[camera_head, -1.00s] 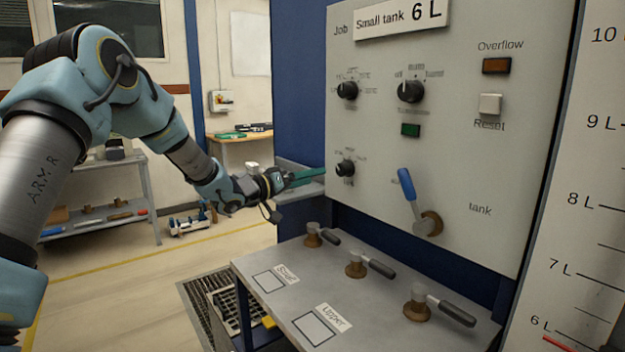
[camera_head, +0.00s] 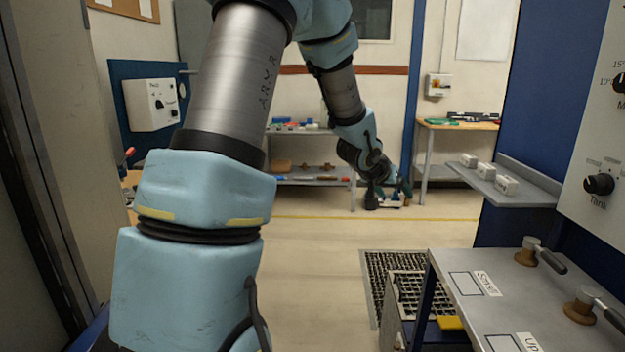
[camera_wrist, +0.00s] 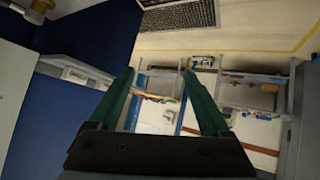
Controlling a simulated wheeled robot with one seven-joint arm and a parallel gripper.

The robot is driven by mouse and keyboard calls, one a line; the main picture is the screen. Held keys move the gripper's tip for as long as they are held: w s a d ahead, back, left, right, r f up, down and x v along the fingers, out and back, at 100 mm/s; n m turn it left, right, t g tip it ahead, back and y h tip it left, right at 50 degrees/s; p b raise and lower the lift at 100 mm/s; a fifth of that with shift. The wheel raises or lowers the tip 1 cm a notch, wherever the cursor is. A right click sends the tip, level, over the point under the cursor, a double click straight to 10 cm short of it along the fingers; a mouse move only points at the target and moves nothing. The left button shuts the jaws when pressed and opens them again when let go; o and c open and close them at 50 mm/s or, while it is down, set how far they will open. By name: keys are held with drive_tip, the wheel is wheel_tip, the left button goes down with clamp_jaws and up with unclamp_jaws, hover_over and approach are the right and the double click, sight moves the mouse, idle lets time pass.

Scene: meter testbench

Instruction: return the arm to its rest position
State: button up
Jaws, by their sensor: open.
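My arm (camera_head: 240,75) fills the left and upper middle of the head view. It rises out of the top of the frame and comes down again to the wrist. My gripper (camera_wrist: 157,72) shows in the wrist view as two green fingers spread apart with nothing between them. In the head view the wrist points down in front of the back shelves, and the fingers are hard to make out there. The gripper is clear of the panel and the bench.
A floor grate (camera_head: 372,290) lies beside the bench. Shelving (camera_head: 310,180) stands behind. Open floor (camera_head: 320,260) lies in the middle.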

drive_tip(key=s+a+f+n+y, duration=0.1)
drive_tip(key=s+a+y, duration=0.1)
drive_tip(key=a, duration=0.4)
drive_tip(key=s+a+f+n+y, duration=0.1)
drive_tip(key=s+a+y, duration=0.1)
drive_tip(key=a, duration=0.5)
drive_tip(key=s+a+f+n+g+y, duration=0.2)
drive_tip(key=s+a+g, duration=0.4)
drive_tip(key=s+a, duration=0.8)
drive_tip(key=s, duration=0.3)
drive_tip(key=shift+s+a+n, duration=0.2)
drive_tip(key=shift+s+n, duration=0.1)
drive_tip(key=shift+s, duration=0.1)
